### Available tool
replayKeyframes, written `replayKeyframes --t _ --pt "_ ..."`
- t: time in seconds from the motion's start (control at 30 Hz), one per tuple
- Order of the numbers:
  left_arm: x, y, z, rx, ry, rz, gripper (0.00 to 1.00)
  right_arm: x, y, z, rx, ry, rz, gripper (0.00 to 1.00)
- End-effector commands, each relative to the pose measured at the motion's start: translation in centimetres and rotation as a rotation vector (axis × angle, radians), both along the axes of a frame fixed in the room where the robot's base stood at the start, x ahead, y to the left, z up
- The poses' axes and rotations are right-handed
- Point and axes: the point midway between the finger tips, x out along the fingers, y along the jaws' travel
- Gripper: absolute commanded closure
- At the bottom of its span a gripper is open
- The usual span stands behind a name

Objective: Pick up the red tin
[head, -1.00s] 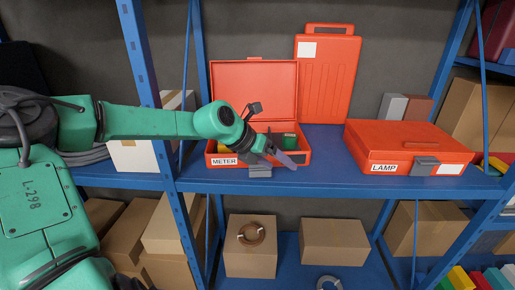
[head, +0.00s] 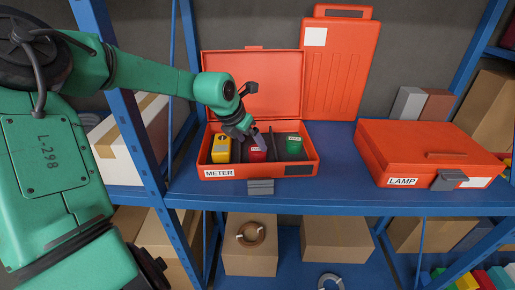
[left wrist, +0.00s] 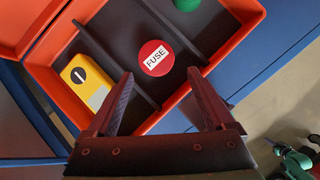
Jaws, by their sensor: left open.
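The red tin (head: 257,154) stands in the middle compartment of the open red METER box (head: 262,170). In the left wrist view its round red top (left wrist: 156,58) carries a white FUSE label. A yellow device (head: 221,149) lies in the compartment to its left, and a green tin (head: 293,145) stands in the one to its right. My left gripper (head: 252,138) is over the box, close to the red tin and partly covering it. In the left wrist view its two fingers (left wrist: 160,95) are apart, with nothing between them, and the tin lies just beyond their tips. My right gripper is out of view.
A closed red LAMP box (head: 420,150) lies on the blue shelf (head: 345,195) to the right. A red case (head: 342,65) stands upright behind. Blue uprights (head: 125,100) flank the bay. Black dividers (left wrist: 118,65) separate the compartments. Bare shelf lies between the boxes.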

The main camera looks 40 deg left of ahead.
Motion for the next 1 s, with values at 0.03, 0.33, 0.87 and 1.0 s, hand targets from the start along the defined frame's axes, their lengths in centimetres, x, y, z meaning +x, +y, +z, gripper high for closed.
replayKeyframes --t 0.03,0.33,0.87,1.0 --pt "0.4 0.0 -0.5 -0.003 0.006 0.000 0.13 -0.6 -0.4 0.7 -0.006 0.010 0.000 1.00" --pt "1.9 0.2 -3.5 -0.002 0.005 0.001 0.13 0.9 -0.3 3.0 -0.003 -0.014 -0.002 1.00" --pt "3.6 0.3 -6.7 -0.001 -0.002 0.000 0.36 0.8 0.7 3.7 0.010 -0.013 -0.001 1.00" --pt "3.6 0.3 -6.7 -0.001 -0.002 0.000 0.90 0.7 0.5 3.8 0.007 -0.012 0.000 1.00"
